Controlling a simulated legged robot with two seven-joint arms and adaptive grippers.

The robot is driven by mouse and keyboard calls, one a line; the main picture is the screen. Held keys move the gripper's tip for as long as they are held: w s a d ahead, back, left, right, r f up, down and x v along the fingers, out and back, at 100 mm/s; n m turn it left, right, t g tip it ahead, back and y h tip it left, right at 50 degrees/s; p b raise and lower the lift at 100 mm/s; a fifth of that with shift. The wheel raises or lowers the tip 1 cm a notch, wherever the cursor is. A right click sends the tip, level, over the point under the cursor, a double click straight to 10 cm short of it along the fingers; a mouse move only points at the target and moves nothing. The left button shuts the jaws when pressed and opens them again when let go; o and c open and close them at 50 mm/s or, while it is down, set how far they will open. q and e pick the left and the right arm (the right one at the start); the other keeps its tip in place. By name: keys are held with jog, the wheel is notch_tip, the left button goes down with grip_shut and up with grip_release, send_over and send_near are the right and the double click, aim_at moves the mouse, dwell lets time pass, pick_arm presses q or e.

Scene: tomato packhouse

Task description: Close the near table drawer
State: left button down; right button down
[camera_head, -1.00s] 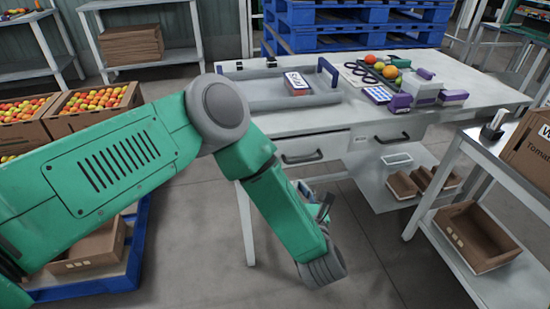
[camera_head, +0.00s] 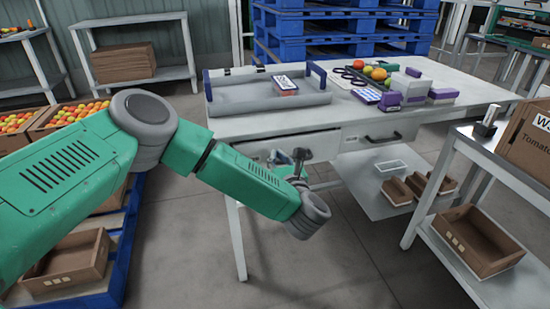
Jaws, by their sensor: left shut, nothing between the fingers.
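The white worktable (camera_head: 450,92) has two drawers in its front. The near drawer (camera_head: 322,145) is the left one. Its front seems to stand a little out from the table, though how far is hard to tell. My left gripper (camera_head: 301,156) is in front of this drawer front, small and partly hidden behind my green forearm. It is shut and empty. It covers the drawer's handle, and I cannot tell whether it touches the front. The other drawer (camera_head: 355,136), with a dark handle, looks flush. My right gripper is out of view.
A grey tray (camera_head: 225,103) and several fruits (camera_head: 375,73) are on the tabletop. A metal shelf cart (camera_head: 462,150) with cardboard boxes stands at right. Tomato crates (camera_head: 60,135) and a blue pallet (camera_head: 125,250) are at left. The floor before the table is clear.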

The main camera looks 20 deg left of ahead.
aim_at(271, 147)
pick_arm(q)
jog(key=shift+x, duration=1.2)
jog(key=shift+w+a+f+b, duration=0.1)
jog(key=shift+w+a+b, duration=0.15)
jog(key=shift+a, duration=0.45)
jog(key=shift+d, duration=0.25)
jog(key=shift+w+a+b, duration=0.2)
jog(key=shift+w+b, duration=0.15)
jog(key=shift+b+x, duration=0.5)
jog(key=shift+x, duration=0.55)
jog(key=shift+a, duration=0.2)
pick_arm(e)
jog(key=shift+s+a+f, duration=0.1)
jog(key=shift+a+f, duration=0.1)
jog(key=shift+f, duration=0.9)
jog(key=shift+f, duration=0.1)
